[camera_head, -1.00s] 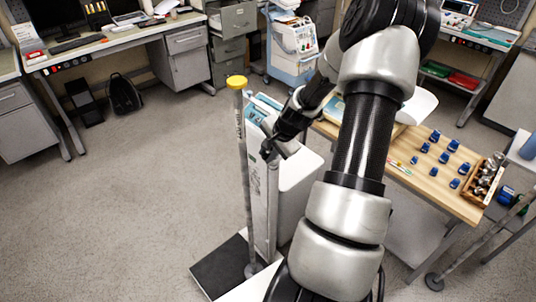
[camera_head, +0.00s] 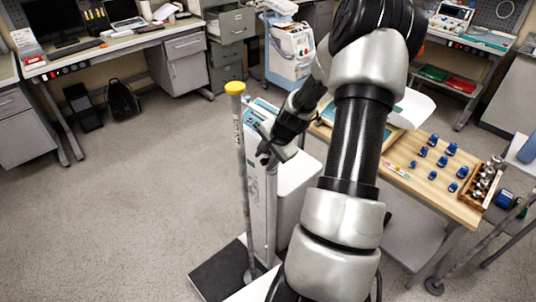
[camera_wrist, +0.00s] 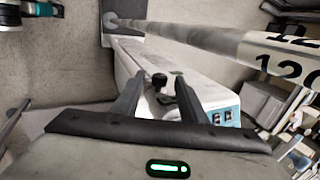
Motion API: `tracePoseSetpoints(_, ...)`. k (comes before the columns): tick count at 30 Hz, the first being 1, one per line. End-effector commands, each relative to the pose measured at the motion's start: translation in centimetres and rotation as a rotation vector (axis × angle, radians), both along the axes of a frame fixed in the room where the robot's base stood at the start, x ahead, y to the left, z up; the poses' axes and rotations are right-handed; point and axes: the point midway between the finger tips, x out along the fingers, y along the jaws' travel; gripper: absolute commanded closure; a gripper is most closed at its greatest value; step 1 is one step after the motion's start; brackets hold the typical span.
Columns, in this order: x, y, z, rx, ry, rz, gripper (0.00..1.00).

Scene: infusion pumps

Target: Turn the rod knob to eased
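A tall grey rod (camera_head: 244,180) with a yellow cap (camera_head: 235,88) stands upright beside a slim white column (camera_head: 258,200). The rod (camera_wrist: 220,42) crosses the upper part of the wrist view and shows large dark "120" markings. A small black knob (camera_wrist: 159,81) shows on the white body (camera_wrist: 205,92) in the wrist view. My gripper (camera_head: 264,152) is at the column's upper part, close to the rod's right side. In the wrist view its fingers (camera_wrist: 158,88) are spread, with the knob between their tips. Whether either finger touches the knob cannot be told.
A wooden table (camera_head: 410,185) with several blue pieces and a wooden box (camera_head: 480,185) is at right. A dark base plate (camera_head: 220,272) lies under the rod. Desks and cabinets stand behind. The carpeted floor (camera_head: 120,200) at left is clear.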

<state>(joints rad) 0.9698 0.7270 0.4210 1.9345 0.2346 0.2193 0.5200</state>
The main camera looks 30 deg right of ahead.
Motion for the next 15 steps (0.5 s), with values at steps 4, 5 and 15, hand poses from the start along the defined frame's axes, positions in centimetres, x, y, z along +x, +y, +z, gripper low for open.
tracePoseSetpoints(4, -0.5, -0.2, 1.3, -0.002, -0.002, -0.001, 0.61)
tracePoseSetpoints(5, -0.7, -0.3, 1.8, -0.003, -0.003, -0.002, 0.61)
tracePoseSetpoints(15, -4.2, -0.8, 9.1, -0.006, -0.004, -0.002, 0.61)
